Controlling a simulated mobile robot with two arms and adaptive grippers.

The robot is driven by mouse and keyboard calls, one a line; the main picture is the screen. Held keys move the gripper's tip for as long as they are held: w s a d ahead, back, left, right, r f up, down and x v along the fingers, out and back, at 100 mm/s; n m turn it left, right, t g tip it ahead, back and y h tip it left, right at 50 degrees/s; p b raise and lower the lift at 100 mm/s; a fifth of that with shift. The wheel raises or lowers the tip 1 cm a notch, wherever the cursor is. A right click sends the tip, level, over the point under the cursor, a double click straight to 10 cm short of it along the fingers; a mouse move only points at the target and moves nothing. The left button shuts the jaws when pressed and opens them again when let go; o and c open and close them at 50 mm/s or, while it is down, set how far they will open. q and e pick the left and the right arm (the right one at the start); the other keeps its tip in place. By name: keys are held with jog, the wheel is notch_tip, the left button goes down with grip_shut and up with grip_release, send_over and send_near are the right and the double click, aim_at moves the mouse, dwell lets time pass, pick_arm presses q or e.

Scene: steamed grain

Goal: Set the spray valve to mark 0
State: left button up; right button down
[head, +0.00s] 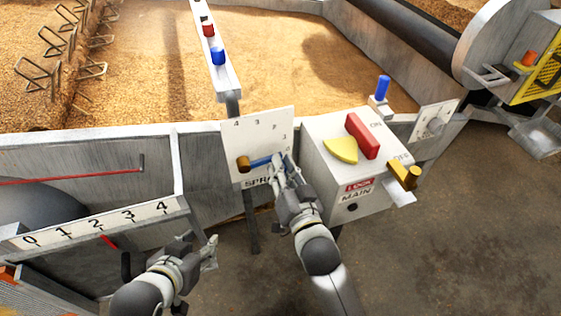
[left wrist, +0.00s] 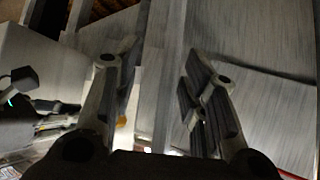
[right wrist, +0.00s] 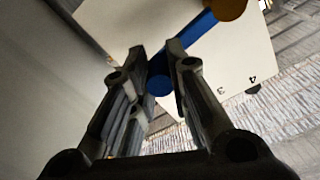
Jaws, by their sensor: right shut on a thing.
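The spray valve is a white plate (head: 242,135) with marks 4, 3, 2 and 1 along an arc. A brass hub (head: 243,163) carries a blue lever (head: 262,161) pointing right and slightly up, below mark 1. My left gripper (head: 209,251) is open and empty, low at the front left, away from the valve.
Right of the valve stands a grey box (head: 345,201) marked LOCK MAIN, with a red handle (head: 362,136) and yellow sector. A scale rail (head: 97,224) marked 0 to 4 lies left, near my left gripper. Behind is the grain bed (head: 260,70). Bare floor lies at front right.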

pick_arm(q)
jog(key=shift+s+a+f+g+y+p, duration=0.1)
jog(key=shift+s+a+f+g, duration=0.25)
jog(key=shift+s, duration=0.35)
jog(key=shift+s+a+f+g+y+p, duration=0.1)
jog(key=shift+s+f+g, duration=0.35)
jog(key=shift+s, duration=0.25)
jog(key=shift+s+a+f+g+y+p, duration=0.1)
jog(key=shift+s+a+f+g, duration=0.25)
jog(key=shift+s, duration=0.35)
pick_arm(e)
jog(key=shift+a+f+m, duration=0.1)
jog(key=shift+f+m, duration=0.55)
jog(key=shift+m, duration=0.35)
pick_arm(q)
jog(key=shift+d, duration=0.1)
